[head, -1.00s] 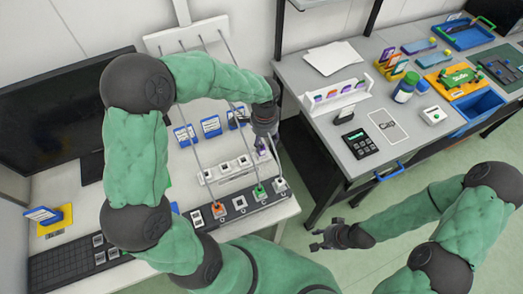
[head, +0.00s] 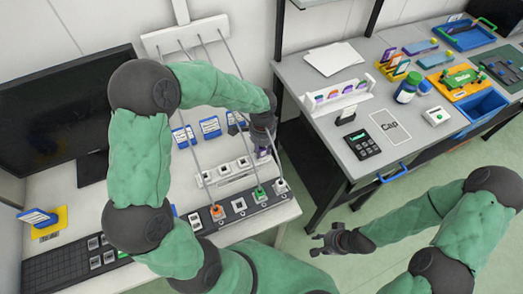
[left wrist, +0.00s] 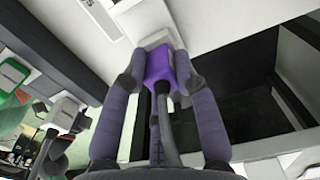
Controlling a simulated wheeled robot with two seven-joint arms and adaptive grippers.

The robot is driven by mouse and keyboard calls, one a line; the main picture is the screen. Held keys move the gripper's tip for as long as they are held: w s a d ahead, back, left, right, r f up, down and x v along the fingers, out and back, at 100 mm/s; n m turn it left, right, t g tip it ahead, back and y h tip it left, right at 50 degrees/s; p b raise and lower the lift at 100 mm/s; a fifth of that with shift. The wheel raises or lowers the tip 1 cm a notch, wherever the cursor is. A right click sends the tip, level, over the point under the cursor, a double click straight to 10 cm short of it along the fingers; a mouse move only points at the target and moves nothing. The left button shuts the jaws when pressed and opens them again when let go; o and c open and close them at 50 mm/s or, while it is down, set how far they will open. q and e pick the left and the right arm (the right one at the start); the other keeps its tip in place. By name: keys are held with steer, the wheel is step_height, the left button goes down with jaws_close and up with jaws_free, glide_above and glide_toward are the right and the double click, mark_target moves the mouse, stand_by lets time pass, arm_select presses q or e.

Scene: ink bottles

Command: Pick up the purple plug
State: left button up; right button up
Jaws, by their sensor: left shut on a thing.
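The purple plug (left wrist: 160,66) sits between the two fingers of my left gripper (left wrist: 159,80) in the left wrist view, with its grey cable running back towards the camera. Its far end meets a white block (left wrist: 150,38); I cannot tell whether it is seated there. In the head view my left gripper (head: 263,143) is shut on the purple plug (head: 262,153), by the right end of the white socket strip (head: 224,178). My right gripper (head: 326,243) is empty over the floor, its fingers apart.
A black strip (head: 228,217) in front holds an orange plug (head: 217,211), a green plug (head: 259,192) and a white plug (head: 281,185). Grey cables hang from a white bar (head: 185,36). A monitor (head: 55,115) stands left. A grey bench (head: 340,90) stands right across a gap.

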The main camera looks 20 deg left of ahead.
arm_select(q)
steer(key=shift+w+r, duration=0.15)
steer(key=shift+r, duration=0.55)
step_height(320, 180, up, 2)
steer(key=shift+r+p, duration=0.1)
steer(key=shift+p, duration=0.6)
steer(key=s+r+p, duration=0.1)
steer(key=r, duration=0.1)
steer(key=s+d+r, duration=0.1)
steer(key=s+r, duration=0.1)
steer(key=s+r+p, duration=0.1)
steer(key=s+r, duration=0.1)
steer(key=shift+d+p, duration=0.25)
steer(key=shift+p, duration=0.1)
steer(key=s+r, duration=0.1)
steer(key=s, duration=0.2)
steer(key=s+d+r+p, duration=0.1)
steer(key=s, duration=0.1)
steer(key=s+d+r+p, duration=0.1)
steer(key=s, duration=0.2)
steer(key=shift+s+d+r, duration=0.2)
steer(key=shift+s+d, duration=0.05)
steer(key=shift+s, duration=0.05)
